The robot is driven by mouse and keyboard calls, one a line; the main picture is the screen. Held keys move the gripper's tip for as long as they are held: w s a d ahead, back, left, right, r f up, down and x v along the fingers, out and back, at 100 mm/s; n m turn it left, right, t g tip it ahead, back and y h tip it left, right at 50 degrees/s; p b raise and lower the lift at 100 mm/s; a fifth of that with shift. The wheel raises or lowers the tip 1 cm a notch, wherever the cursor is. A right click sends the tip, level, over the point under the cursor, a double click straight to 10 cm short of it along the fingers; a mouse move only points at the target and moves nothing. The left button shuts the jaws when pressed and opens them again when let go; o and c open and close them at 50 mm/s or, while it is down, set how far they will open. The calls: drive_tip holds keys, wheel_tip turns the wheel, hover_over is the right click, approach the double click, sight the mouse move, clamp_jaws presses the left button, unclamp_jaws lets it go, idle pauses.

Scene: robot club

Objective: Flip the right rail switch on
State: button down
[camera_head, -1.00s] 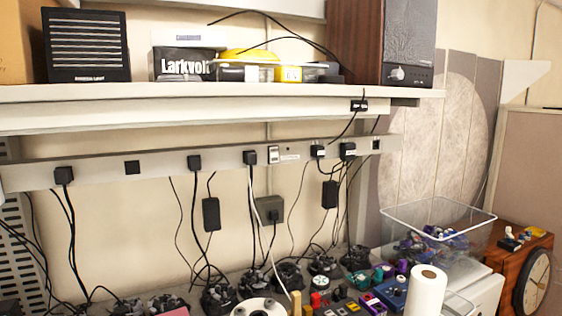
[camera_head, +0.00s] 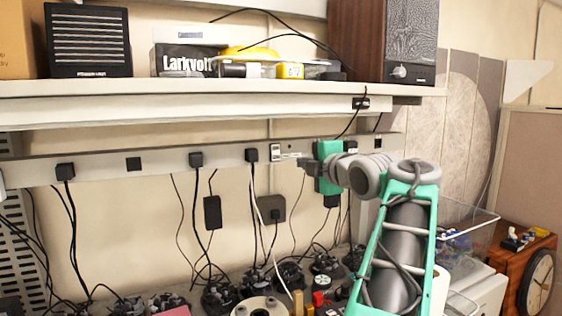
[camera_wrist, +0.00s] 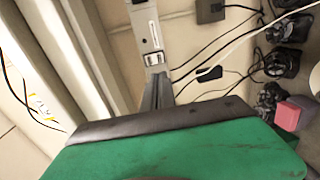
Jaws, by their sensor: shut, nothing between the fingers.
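The rail switch (camera_head: 275,152) is a small white unit with a dark rocker, set in the long grey rail (camera_head: 106,170) under the shelf. It also shows in the wrist view (camera_wrist: 151,36), just beyond the fingers. I cannot tell which way its rocker is tipped. My gripper (camera_head: 299,161), with a green body, reaches in from the right in the head view. Its fingers (camera_wrist: 157,92) are shut and empty. They point at the rail just right of the switch and look apart from it. My gripper hides part of the rail and a plug there.
Black plugs (camera_head: 196,160) sit along the rail, with cables hanging below. The shelf (camera_head: 200,90) overhangs the rail. The bench below is crowded with dark parts and a round white-topped item (camera_head: 262,306).

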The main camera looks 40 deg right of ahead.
drive_tip(key=shift+w, duration=0.15)
drive_tip(key=p, duration=0.7)
approach(277, 158)
drive_tip(key=x, duration=0.6)
drive_tip(key=shift+w+r, duration=0.15)
drive_tip(key=shift+w+d, duration=0.1)
drive_tip(key=shift+w, duration=0.2)
drive_tip(key=shift+f, duration=0.25)
